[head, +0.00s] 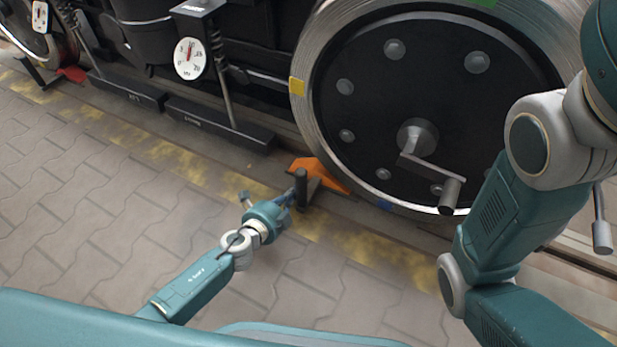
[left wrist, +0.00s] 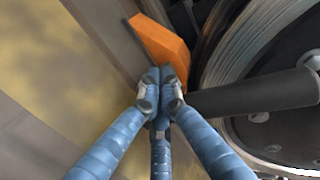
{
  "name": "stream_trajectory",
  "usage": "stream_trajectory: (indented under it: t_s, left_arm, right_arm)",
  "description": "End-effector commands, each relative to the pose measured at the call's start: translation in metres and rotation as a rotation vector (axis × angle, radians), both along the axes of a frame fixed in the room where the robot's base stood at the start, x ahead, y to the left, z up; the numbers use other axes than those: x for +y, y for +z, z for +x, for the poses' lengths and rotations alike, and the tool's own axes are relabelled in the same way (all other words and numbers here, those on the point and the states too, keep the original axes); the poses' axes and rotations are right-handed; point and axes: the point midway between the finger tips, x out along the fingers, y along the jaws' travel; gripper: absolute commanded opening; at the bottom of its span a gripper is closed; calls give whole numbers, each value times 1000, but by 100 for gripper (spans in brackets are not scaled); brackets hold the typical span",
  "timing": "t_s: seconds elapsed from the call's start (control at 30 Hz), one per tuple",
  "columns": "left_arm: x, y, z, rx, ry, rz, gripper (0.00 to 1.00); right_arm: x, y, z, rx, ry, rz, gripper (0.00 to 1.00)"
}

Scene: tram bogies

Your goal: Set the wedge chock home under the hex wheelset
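The wedge chock (head: 322,171) is an orange wedge with a dark upright post. It lies on the ground at the lower left of the big wheel (head: 350,125); no hex mark is readable on that wheel. My left gripper (head: 296,193) is at the chock's post. The wedge's tip lies close to the wheel rim. My right gripper is out of view.
A crank handle (head: 432,172) juts from the wheel hub. Dark blocks (head: 218,123) and a dial gauge (head: 190,58) stand left of the wheel. A red chock (head: 72,74) lies by a farther wheel (head: 32,38). Paving (head: 110,190) in front is clear.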

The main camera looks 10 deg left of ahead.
Motion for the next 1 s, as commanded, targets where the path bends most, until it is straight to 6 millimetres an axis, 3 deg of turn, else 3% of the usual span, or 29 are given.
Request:
stream_trajectory:
  t_s: [0.5, 1.0]
  left_arm:
    - [-27, 0, -10, 1, -3, -3, 0]
    - [-29, 0, -11, 1, -2, -2, 0]
  right_arm:
    - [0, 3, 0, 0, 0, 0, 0]
    - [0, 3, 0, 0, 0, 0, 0]
